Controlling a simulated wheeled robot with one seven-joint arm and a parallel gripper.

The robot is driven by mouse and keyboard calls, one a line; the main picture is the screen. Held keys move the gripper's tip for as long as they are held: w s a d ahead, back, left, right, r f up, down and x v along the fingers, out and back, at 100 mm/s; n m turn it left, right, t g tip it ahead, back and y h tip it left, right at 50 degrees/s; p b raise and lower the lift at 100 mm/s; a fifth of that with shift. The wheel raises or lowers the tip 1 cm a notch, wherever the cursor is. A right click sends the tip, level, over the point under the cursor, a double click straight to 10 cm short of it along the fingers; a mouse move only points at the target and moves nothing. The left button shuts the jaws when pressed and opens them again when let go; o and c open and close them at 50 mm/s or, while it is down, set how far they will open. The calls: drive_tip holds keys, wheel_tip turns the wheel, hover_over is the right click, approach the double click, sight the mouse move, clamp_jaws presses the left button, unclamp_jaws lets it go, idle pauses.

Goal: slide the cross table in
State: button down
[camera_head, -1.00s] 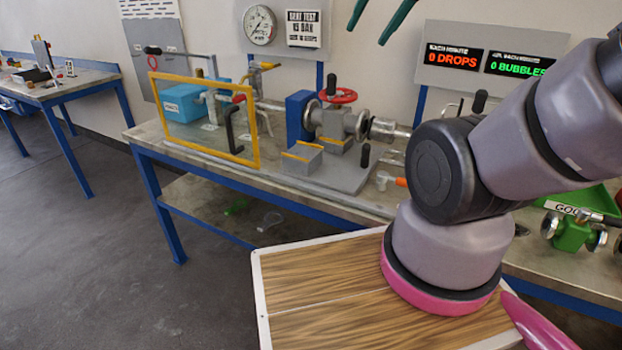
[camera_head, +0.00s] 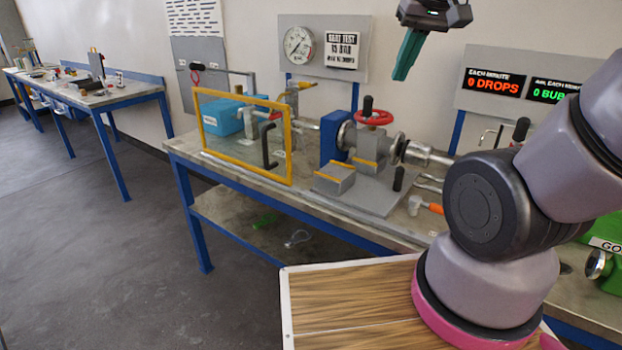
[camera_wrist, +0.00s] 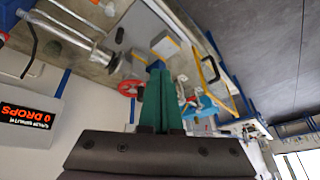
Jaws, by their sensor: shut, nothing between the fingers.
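A grey plate (camera_head: 375,197), which seems to be the cross table, lies on the bench right of the yellow-framed clear shield (camera_head: 245,135). My gripper (camera_head: 402,75) is high above and behind the valve, fingers together and empty, touching nothing.
A pressure gauge (camera_head: 299,44) and the drops display (camera_head: 491,83) stand behind the bench. A blue box (camera_head: 222,118) and piping are behind the shield. An orange-handled tool (camera_head: 430,207) lies at the bench's front. The floor at left is clear.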

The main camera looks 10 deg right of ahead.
drive_tip(key=w+a+f+n+g+h, duration=0.1)
drive_tip(key=w+a+f+n+h, duration=0.3)
drive_tip(key=f+n, duration=0.3)
drive_tip(key=w+a+f+n+g+h, duration=0.1)
drive_tip(key=w+a+f+n, duration=0.3)
drive_tip(key=w+f+n, duration=0.25)
drive_tip(key=w+a+f+n+t+h, duration=0.2)
drive_tip(key=a+f+n+t, duration=0.1)
drive_tip(key=a+f+n, duration=1.2)
approach(317, 187)
wheel_tip(317, 187, down, 4)
drive_tip(key=shift+w+d+f+m, duration=0.15)
drive_tip(key=shift+w+d+m, duration=0.05)
drive_tip(key=shift+w+d, duration=0.3)
drive_tip(key=shift+w+d+f+m, duration=0.15)
drive_tip(key=shift+w+d+f, duration=0.05)
drive_tip(key=shift+w+d, duration=0.65)
drive_tip(key=shift+w, duration=0.05)
